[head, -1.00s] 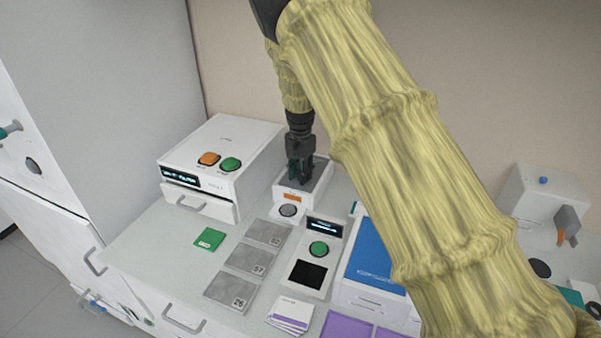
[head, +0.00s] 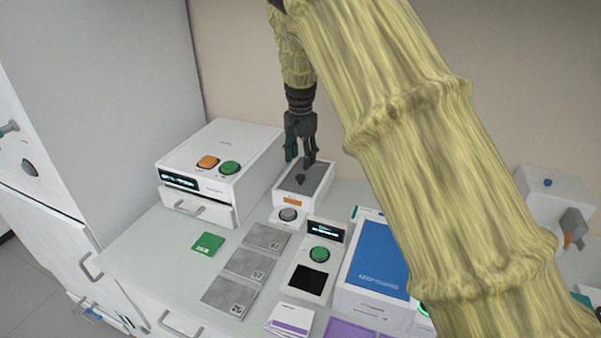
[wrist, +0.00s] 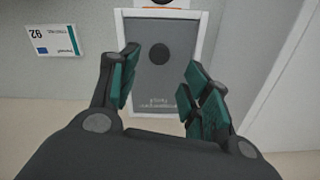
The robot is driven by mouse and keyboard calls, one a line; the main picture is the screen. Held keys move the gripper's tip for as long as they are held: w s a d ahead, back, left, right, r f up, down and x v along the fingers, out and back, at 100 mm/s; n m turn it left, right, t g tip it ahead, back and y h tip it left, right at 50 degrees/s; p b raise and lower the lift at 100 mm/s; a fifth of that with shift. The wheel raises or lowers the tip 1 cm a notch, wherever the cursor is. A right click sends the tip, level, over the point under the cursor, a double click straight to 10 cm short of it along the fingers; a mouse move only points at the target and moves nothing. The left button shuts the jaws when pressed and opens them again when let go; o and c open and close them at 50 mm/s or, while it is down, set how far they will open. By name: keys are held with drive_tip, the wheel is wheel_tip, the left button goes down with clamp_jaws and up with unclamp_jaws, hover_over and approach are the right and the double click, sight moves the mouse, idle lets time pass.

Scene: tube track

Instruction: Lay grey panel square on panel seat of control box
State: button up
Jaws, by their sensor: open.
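The grey panel (head: 315,181) with a dark round knob lies on top of the white control box (head: 279,193), inside its white rim. In the wrist view the panel (wrist: 160,90) looks lined up with the rim, with its knob between the fingers; whether it lies fully flat is hard to tell. My gripper (head: 301,157) is open and empty just above the panel, apart from the knob. Its green finger pads (wrist: 160,70) show on both sides of the knob in the wrist view. The box's front has an orange label and a round grey button.
A white unit with orange and green buttons (head: 222,160) stands close on the left. Several grey tiles (head: 246,264), a green card (head: 208,243) and a green-button device (head: 319,254) lie in front. A blue-topped box (head: 376,258) is at right.

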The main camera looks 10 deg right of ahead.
drive_tip(key=shift+r+b, duration=0.5)
drive_tip(key=shift+r, duration=1.85)
